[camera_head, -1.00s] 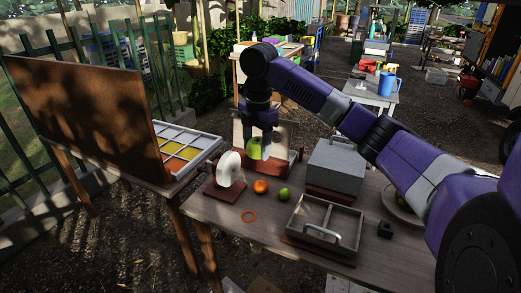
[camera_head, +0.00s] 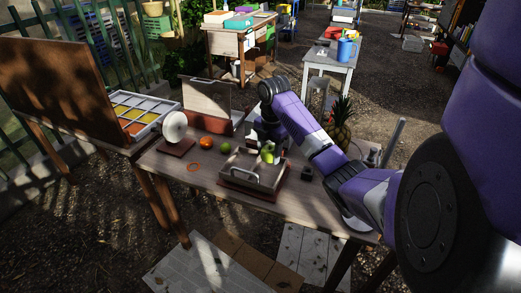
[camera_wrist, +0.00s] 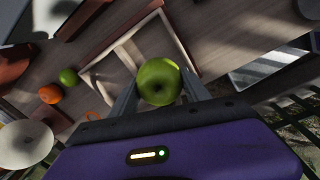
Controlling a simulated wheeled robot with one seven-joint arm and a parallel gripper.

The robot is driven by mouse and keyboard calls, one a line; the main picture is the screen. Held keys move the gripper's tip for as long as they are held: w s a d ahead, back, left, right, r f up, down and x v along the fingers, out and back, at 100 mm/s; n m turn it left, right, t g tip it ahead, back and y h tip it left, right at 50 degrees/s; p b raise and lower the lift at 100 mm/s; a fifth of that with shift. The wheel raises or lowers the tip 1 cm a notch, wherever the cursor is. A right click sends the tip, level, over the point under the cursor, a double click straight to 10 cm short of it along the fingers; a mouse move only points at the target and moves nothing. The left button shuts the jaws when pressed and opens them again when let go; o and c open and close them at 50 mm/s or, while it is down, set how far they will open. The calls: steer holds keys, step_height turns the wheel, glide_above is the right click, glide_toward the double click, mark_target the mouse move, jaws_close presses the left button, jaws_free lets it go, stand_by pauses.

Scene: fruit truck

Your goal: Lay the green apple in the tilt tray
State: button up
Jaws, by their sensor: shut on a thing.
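My gripper (camera_head: 267,148) is shut on the green apple (camera_head: 268,153), which shows pale green in the head view. In the wrist view the apple (camera_wrist: 159,82) sits between the two grey fingers, with its dimple facing the camera. A shallow divided tray (camera_head: 250,185) with a metal handle, apparently the tilt tray, stands on the table below the gripper. In the wrist view the tray (camera_wrist: 127,45) lies behind the apple. The apple appears above the tray's back right part; I cannot tell the exact height or whether it touches.
An orange (camera_head: 207,141) and a smaller green fruit (camera_head: 225,148) lie left of the tray. A black block (camera_head: 307,173) and a pineapple (camera_head: 340,121) are right.

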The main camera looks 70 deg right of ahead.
mark_target(268, 174)
steer(key=shift+f, duration=0.25)
step_height(268, 174, down, 3)
steer(key=b, duration=0.3)
steer(key=shift+a+f, duration=0.1)
steer(key=shift+f+b, duration=0.45)
steer(key=shift+f, duration=0.55)
steer(key=shift+f+b, duration=0.35)
steer(key=shift+f, duration=0.65)
stand_by(1.1)
steer(key=o, duration=1.6)
